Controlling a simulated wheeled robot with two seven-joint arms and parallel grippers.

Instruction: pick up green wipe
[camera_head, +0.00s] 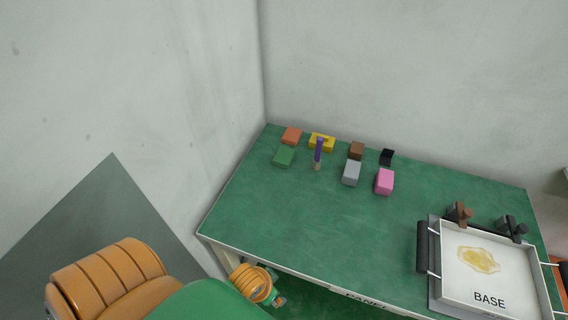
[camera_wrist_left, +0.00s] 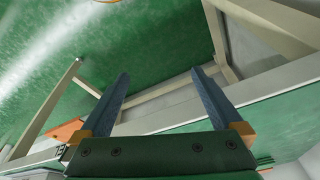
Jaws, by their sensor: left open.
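The green wipe (camera_head: 284,157) is a small green block lying flat near the far left corner of the green table in the head view. An orange block (camera_head: 292,135) lies just behind it, and a purple upright item (camera_head: 319,152) stands to its right. My left gripper (camera_wrist_left: 158,76) is open and empty in the left wrist view, its two blue-grey fingers apart. The wipe does not show between them; the wrist view shows table legs and green floor. In the head view my left arm is low at the bottom left, by the table's front edge, far from the wipe. My right gripper is not seen.
Yellow (camera_head: 322,141), brown (camera_head: 357,150), grey (camera_head: 352,173), black (camera_head: 387,157) and pink (camera_head: 385,182) pieces stand right of the wipe. A white tray marked BASE (camera_head: 449,294) is at the right.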

